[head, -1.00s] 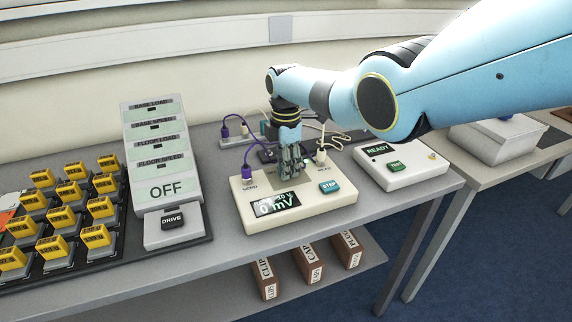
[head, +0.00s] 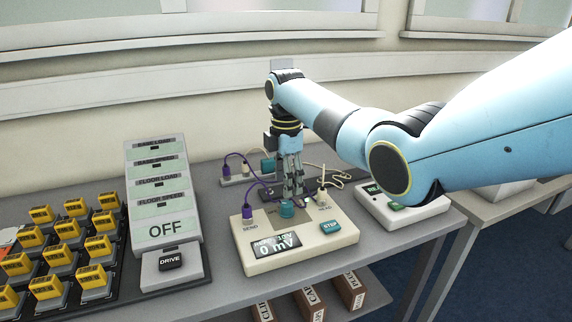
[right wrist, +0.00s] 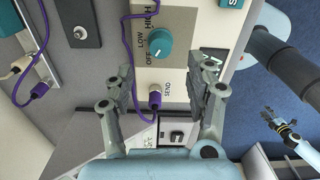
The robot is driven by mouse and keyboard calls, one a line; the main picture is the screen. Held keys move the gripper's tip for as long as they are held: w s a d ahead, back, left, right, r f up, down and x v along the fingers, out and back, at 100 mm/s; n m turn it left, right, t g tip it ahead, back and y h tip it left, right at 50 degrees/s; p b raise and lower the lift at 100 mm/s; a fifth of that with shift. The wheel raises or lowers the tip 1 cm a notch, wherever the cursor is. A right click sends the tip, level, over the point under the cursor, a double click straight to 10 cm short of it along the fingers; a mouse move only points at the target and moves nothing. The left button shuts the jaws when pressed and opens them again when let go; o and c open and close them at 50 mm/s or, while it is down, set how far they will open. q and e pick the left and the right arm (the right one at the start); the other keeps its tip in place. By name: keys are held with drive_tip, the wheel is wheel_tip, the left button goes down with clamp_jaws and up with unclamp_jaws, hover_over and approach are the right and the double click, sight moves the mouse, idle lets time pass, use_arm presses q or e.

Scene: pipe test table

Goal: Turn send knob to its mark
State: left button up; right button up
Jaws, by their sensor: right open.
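The send knob (head: 287,208) is a round teal knob on the cream meter box (head: 300,252), between the SEND and READ sockets. In the right wrist view the knob (right wrist: 160,43) sits by the labels OFF, LOW and HIGH. A small pale mark shows on its OFF/LOW side; its exact aim is too small to tell. My right gripper (head: 292,188) points down just behind and above the knob. In the right wrist view its fingers (right wrist: 168,70) are spread and empty, with the knob beyond the tips. What looks like my left gripper (right wrist: 284,130) shows small over the floor.
A purple plug (head: 248,213) is in SEND, with a purple cable looping behind; a pale cable runs from READ. The teal STEP button (head: 330,226) is at the box's right. A grey drive unit (head: 165,230) and yellow-topped blocks (head: 60,250) stand left. A white box (head: 400,208) is right.

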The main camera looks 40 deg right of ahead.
sight(286, 203)
wheel_tip(286, 203, up, 5)
drive_tip(key=shift+f, duration=0.2)
idle(0.4)
